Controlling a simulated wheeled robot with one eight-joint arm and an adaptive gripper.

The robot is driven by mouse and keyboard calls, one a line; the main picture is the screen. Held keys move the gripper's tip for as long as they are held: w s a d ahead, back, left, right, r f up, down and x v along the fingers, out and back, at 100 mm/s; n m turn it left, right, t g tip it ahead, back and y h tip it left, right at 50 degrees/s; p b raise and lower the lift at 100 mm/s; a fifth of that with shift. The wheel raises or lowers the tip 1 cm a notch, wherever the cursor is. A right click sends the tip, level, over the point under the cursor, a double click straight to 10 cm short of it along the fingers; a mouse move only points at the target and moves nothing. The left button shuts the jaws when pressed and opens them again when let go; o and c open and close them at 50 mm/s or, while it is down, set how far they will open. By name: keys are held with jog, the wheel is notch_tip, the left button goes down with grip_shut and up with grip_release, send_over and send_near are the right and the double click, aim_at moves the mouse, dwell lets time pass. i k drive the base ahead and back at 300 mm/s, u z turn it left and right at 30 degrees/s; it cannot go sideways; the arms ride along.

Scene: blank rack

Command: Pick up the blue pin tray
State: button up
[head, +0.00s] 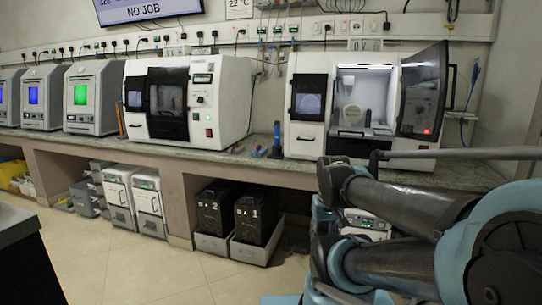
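I cannot clearly make out a blue pin tray. A few small blue items (260,153) lie on the bench (280,172) between the two white machines, too small to identify. A narrow upright dark-blue object (277,139) stands beside them. My arm fills the lower right, with dark links and light-blue joints. My gripper is not recognisable in this view. The arm hides part of the bench front and the floor on the right.
The right white machine (308,137) has its door (423,90) swung open. The left white machine (215,95) is closed. Grey units with lit screens (93,95) stand further left. Black boxes (256,217) sit in trays under the bench. The tiled floor (125,270) is clear at the centre left.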

aim_at(261, 154)
jog(key=z, duration=0.05)
jog(key=i, duration=1)
jog(key=u, duration=0.05)
